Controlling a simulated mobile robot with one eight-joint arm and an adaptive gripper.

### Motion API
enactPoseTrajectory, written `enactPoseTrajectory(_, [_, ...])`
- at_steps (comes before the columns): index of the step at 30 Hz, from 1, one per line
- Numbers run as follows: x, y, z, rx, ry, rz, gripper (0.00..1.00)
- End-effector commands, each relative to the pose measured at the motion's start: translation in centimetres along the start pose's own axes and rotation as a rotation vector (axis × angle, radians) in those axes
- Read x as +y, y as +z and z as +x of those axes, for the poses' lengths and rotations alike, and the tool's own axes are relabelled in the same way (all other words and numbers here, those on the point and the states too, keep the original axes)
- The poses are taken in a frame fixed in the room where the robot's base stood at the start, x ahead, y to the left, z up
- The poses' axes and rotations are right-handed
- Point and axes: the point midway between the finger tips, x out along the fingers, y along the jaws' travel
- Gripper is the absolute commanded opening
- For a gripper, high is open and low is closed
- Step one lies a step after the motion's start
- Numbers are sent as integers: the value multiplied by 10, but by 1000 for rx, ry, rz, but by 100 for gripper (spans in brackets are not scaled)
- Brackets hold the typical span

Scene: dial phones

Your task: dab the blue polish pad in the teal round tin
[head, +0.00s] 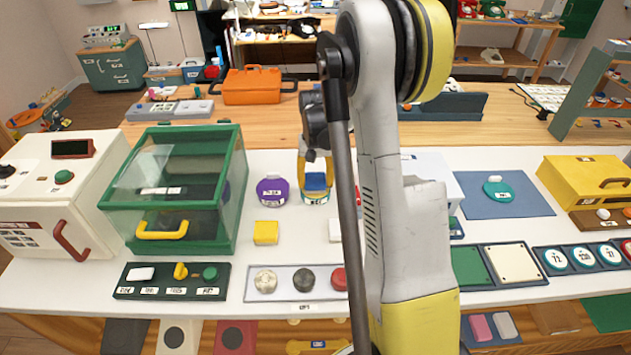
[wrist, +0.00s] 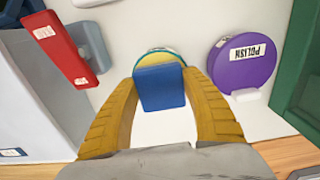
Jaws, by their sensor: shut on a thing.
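My gripper (wrist: 163,100) has yellow fingers shut on the blue polish pad (wrist: 160,87), one on either side of it. The pad also shows in the head view (head: 316,182), at the tin. The teal round tin (head: 315,199) stands on the white table behind the yellow block. A purple round tin (head: 272,190) marked POLISH stands to the left.
A green glass-sided case (head: 180,185) stands further left. A yellow block (head: 266,232) and a tray of knobs (head: 296,282) are in front. A teal round piece (head: 498,191) lies on a blue mat (head: 520,206) at right. My arm hides part of the middle.

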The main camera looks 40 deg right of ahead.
Motion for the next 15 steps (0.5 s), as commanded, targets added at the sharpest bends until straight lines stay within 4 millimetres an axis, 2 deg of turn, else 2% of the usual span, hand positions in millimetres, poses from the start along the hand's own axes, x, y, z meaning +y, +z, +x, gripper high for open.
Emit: enactPoseTrajectory(15, [0, 0, 7, 0, 0, 0, 30])
